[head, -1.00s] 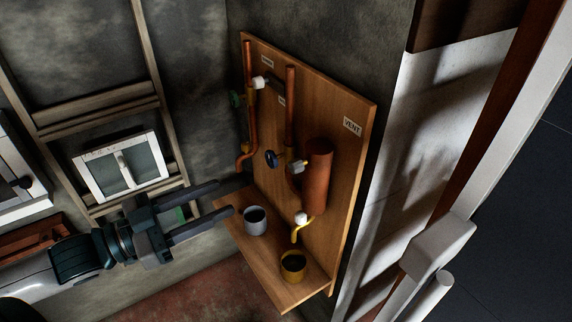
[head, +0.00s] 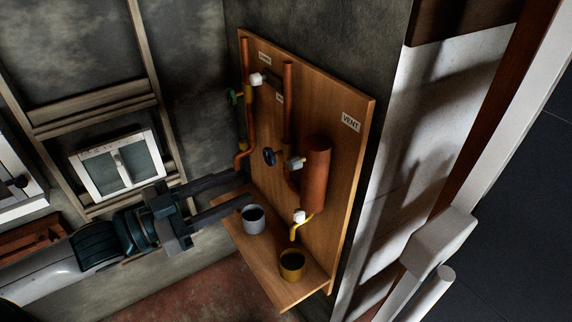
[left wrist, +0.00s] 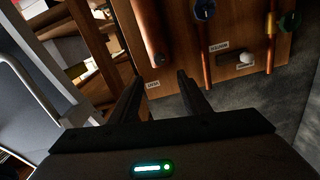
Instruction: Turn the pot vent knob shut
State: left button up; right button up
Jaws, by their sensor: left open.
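A copper pot (head: 317,175) is mounted on the wooden board, below a VENT label (head: 351,122). A dark blue round knob (head: 269,157) sits left of the pot, beside a white fitting (head: 295,163). A green knob (head: 232,97) is on the left pipe. I cannot tell for sure which knob is the pot vent. My left gripper (head: 247,186) is open and empty, left of the board and below the blue knob, apart from it. In the left wrist view its fingers (left wrist: 159,80) point toward the board, where the blue knob (left wrist: 205,10) and copper pot (left wrist: 148,30) show.
A yellow spout (head: 294,233) hangs above the yellow cup. Copper pipes (head: 288,110) run up the board. A small window (head: 120,166) is on the left wall.

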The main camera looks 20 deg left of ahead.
aim_at(289, 164)
pick_arm(q)
jog(key=b+x, duration=0.4)
jog(key=x, duration=0.4)
jog(key=shift+w+d, duration=0.1)
jog(key=shift+w, duration=0.05)
jog(key=shift+b+x, duration=0.45)
jog(key=shift+x, duration=0.6)
jog(key=shift+w+d+r+p, duration=0.15)
jog(key=shift+w+d+p, duration=0.15)
jog(key=shift+w+p, duration=0.05)
jog(key=shift+x, duration=0.85)
jog(key=shift+d, duration=0.1)
jog(key=c, duration=1)
pick_arm(e)
jog(key=f, duration=0.1)
jog(key=w+f, duration=0.1)
jog(key=f, duration=0.1)
jog(key=shift+w+a+f, duration=0.15)
jog(key=shift+w+f, duration=0.1)
jog(key=shift+f, duration=0.1)
